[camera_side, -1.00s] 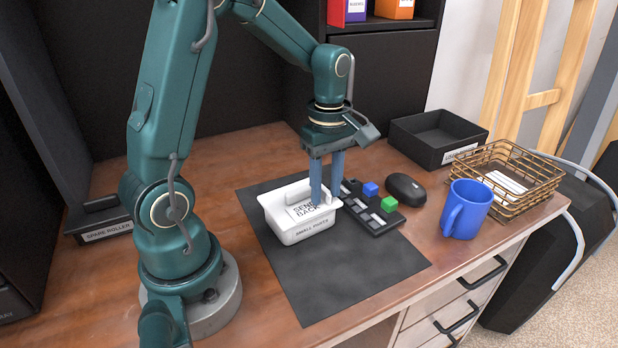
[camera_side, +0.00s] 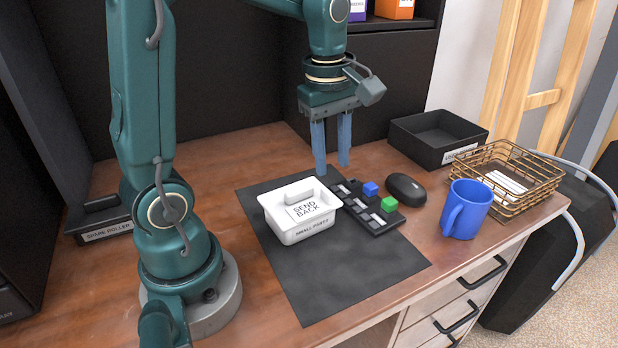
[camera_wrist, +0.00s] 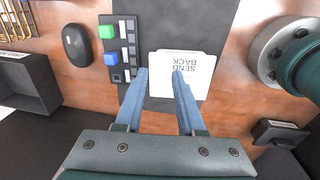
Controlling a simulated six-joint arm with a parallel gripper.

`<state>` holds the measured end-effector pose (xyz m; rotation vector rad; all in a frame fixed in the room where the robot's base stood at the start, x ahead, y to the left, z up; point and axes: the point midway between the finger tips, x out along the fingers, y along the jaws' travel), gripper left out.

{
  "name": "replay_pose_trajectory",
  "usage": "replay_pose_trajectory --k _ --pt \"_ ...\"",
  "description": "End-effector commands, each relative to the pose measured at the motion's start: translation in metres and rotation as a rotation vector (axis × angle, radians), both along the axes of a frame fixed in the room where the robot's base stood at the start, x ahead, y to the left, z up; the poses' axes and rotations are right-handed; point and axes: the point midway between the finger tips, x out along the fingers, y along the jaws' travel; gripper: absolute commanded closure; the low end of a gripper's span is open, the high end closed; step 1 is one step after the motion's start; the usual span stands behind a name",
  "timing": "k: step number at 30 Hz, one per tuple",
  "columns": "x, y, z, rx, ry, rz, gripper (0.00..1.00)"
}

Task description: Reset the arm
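My gripper (camera_side: 331,168) points down with its two blue fingers apart and nothing between them. It hangs above the back of the dark mat (camera_side: 350,276), behind the white bin and the black block. In the wrist view the fingers of my gripper (camera_wrist: 160,72) are also spread, with the white bin beyond them. The white bin (camera_side: 308,232) labelled "SMALL PARTS" stands on the mat, with a "SEND BACK" card (camera_side: 308,208) in it. It also shows in the wrist view (camera_wrist: 200,62).
A black block (camera_side: 378,224) with a blue cube (camera_side: 370,188) and a green cube (camera_side: 389,203) lies right of the bin. Farther right are a mouse (camera_side: 406,189), a blue mug (camera_side: 466,210), a wire basket (camera_side: 541,178) and a black tray (camera_side: 432,150). The mat's front is clear.

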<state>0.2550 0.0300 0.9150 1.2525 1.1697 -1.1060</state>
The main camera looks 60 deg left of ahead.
Motion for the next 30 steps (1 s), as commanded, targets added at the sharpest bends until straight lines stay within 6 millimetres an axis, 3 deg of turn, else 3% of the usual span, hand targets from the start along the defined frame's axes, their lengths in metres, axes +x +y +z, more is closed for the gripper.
replay_pose_trajectory --k 3,9,15,19,24,30 --pt "-0.016 -0.021 0.021 0.035 -0.09 -0.156 0.62" --pt "-0.05 -0.049 0.036 0.129 -0.217 -0.553 0.62" --pt "-0.085 -0.068 0.03 0.285 -0.313 -1.055 0.62" --pt "-0.097 -0.072 0.019 0.376 -0.318 -1.32 0.62" --pt "-0.098 -0.071 0.011 0.429 -0.289 -1.504 0.62" --pt "-0.097 -0.071 0.012 0.445 -0.285 -1.546 0.62"
